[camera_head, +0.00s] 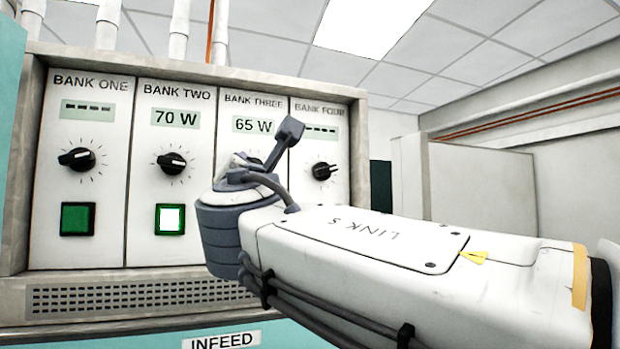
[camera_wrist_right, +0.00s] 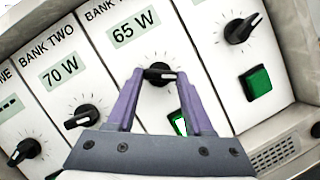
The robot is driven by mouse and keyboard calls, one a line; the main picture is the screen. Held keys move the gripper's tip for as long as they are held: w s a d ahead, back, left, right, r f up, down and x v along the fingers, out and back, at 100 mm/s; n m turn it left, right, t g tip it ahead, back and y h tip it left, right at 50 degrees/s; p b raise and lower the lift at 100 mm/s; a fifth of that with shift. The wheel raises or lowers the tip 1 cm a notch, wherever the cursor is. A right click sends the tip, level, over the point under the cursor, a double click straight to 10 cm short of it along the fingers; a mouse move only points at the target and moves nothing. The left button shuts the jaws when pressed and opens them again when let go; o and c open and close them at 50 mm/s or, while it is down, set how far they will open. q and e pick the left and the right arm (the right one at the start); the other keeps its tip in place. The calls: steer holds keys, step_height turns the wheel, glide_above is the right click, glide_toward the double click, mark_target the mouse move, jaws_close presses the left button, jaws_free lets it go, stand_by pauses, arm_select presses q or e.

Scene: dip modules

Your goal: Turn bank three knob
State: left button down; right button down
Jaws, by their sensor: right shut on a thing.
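The bank three knob (camera_wrist_right: 158,73) is a black dial with a white pointer line on a white panel. The two purple fingers of my right gripper (camera_wrist_right: 160,77) are closed on it from both sides. In the head view my right arm hides most of this knob, and only a sliver (camera_head: 255,161) shows. The bank three display (camera_head: 253,125) reads 65 W; it also shows in the wrist view (camera_wrist_right: 132,29). The bank three button (camera_wrist_right: 180,123) is partly covered by a finger and looks lit. My left gripper is not in view.
The bank two knob (camera_head: 171,163) is beside it, with a 70 W display (camera_head: 176,118) and a lit button (camera_head: 170,219). The bank one knob (camera_head: 77,159) and bank four knob (camera_head: 323,171) have dashed displays. The cabinet frame (camera_head: 358,150) borders the panels.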

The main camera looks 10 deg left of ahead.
steer(key=shift+s+a+r+m+g+h, duration=0.1)
steer(key=shift+m+h, duration=0.35)
steer(key=shift+m, duration=0.55)
steer(key=shift+w+m+g+h, duration=0.1)
steer(key=shift+m+h, duration=0.3)
steer(key=shift+m, duration=0.6)
steer(key=shift+s+a+r+m+g+h, duration=0.1)
steer(key=shift+m+h, duration=0.35)
steer(key=shift+m, duration=0.55)
steer(key=shift+d, duration=0.1)
steer(key=shift+c, duration=1.4)
jaws_free()
steer(key=shift+f, duration=0.1)
